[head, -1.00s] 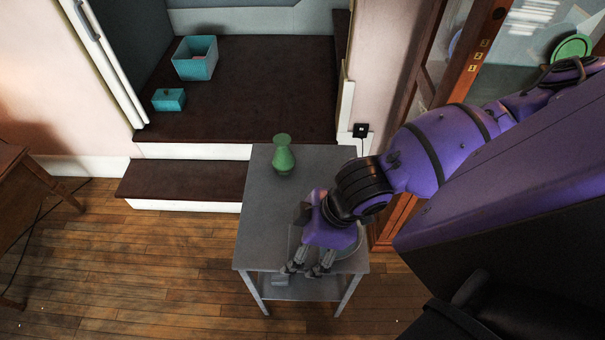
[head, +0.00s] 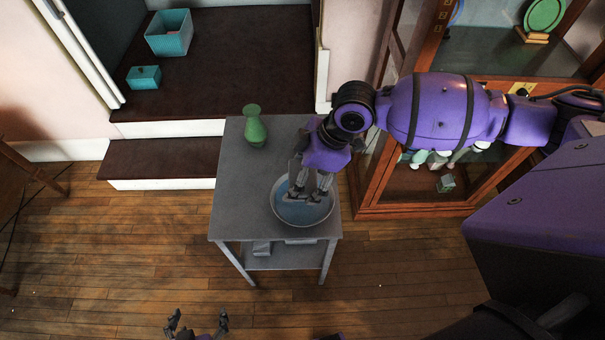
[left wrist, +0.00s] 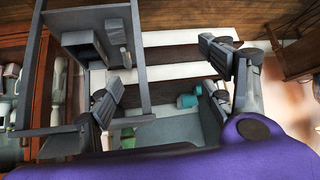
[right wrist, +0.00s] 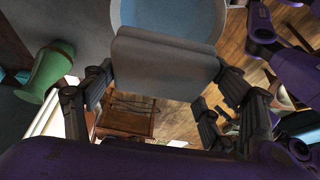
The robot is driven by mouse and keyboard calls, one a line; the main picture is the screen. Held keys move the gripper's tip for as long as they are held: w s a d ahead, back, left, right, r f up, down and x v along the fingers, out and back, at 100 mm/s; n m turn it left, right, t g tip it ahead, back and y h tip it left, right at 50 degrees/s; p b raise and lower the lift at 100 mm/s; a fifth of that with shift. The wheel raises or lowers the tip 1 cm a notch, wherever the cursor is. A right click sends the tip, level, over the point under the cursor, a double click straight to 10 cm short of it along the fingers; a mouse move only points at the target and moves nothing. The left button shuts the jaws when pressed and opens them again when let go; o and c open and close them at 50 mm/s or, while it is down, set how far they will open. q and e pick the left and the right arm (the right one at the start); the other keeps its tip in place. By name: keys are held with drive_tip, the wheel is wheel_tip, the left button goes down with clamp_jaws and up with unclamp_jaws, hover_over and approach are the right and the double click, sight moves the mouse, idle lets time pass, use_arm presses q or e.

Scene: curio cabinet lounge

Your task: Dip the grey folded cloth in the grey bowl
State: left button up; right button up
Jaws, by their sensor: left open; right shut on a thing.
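The grey bowl (head: 303,223) stands on the front right of the grey table and has blue liquid inside. My right gripper (head: 310,190) is over the bowl, fingers pointing down. In the right wrist view, my right gripper (right wrist: 168,76) is shut on the grey folded cloth (right wrist: 162,52), with the bowl's blue inside (right wrist: 170,14) behind it. I cannot tell whether the cloth touches the liquid. In the head view the fingers partly hide the cloth. My left gripper (head: 197,322) is open and empty at the bottom edge, low in front of the table; its spread fingers show in the left wrist view (left wrist: 165,75).
A green vase (head: 254,128) stands on the grey table (head: 240,195), left of my right gripper. A grey item (head: 262,247) lies on the lower shelf. A glass cabinet (head: 400,210) is close on the right. Teal boxes (head: 168,34) sit on the dark platform. Floor at left is clear.

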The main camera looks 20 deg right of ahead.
drive_tip(key=shift+a+f, duration=0.15)
drive_tip(key=shift+f, duration=0.55)
wheel_tip(320, 180, down, 4)
drive_tip(key=b, duration=0.3)
drive_tip(key=shift+f, duration=0.2)
use_arm(q)
drive_tip(key=f, duration=0.1)
drive_tip(key=s+a+f, duration=0.1)
drive_tip(key=f, duration=0.1)
drive_tip(key=shift+a+f, duration=0.1)
drive_tip(key=shift+a, duration=0.05)
drive_tip(key=shift+w, duration=0.1)
use_arm(e)
drive_tip(key=shift+r, duration=0.1)
drive_tip(key=shift+f, duration=0.65)
use_arm(q)
drive_tip(key=shift+s+f+b, duration=0.65)
drive_tip(key=shift+s+f, duration=0.05)
drive_tip(key=shift+f, duration=0.15)
use_arm(e)
drive_tip(key=shift+f, duration=1.3)
